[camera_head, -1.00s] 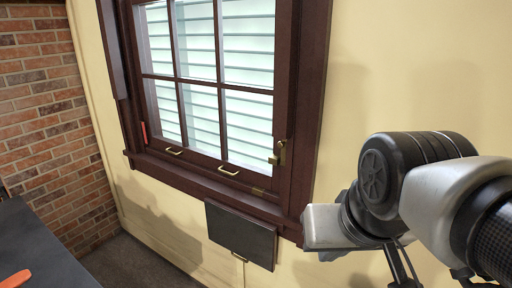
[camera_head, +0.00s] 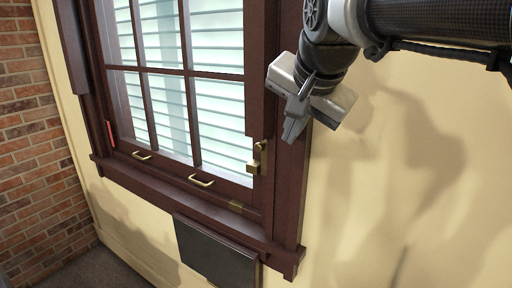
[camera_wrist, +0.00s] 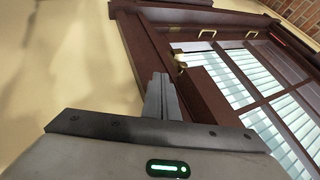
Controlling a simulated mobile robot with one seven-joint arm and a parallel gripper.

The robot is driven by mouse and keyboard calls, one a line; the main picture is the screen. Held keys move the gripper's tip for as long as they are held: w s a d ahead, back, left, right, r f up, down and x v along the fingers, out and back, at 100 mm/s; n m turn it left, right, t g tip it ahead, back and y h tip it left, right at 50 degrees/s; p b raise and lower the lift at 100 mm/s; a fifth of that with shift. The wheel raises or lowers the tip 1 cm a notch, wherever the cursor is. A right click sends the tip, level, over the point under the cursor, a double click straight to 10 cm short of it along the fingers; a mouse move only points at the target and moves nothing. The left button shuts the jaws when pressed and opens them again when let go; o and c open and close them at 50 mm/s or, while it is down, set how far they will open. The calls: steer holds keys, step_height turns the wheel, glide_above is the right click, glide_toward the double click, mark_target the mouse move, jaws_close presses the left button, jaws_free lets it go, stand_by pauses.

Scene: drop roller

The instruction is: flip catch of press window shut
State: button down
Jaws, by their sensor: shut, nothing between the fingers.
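The press window (camera_head: 188,75) is a dark brown sash with panes, set in a brown frame. Its brass catch (camera_head: 257,157) sits on the right stile near the bottom, and it also shows in the wrist view (camera_wrist: 180,60), small and partly blurred. I cannot tell exactly how its lever stands. My gripper (camera_head: 291,131) is shut and empty, in front of the right side of the window frame, up and to the right of the catch. In the wrist view my fingers (camera_wrist: 162,84) are together, pointing toward the frame, with the catch just beyond their tips. They look apart from it.
Two brass pull handles (camera_head: 201,181) are on the bottom rail. The brown sill (camera_head: 170,203) juts out below, with a dark panel (camera_head: 215,250) under it. A red strip (camera_head: 110,134) is at the left jamb. Bare cream wall lies to the right.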

mark_target(268, 145)
steer(key=shift+r, duration=0.1)
steer(key=w+a+f, duration=0.1)
steer(key=w+f, duration=0.1)
steer(key=w, duration=0.1)
steer(key=w+a+f, duration=0.1)
steer(key=w+f, duration=0.2)
steer(key=w+a+f, duration=0.2)
steer(key=w, duration=0.1)
steer(key=shift+f, duration=0.15)
stand_by(0.4)
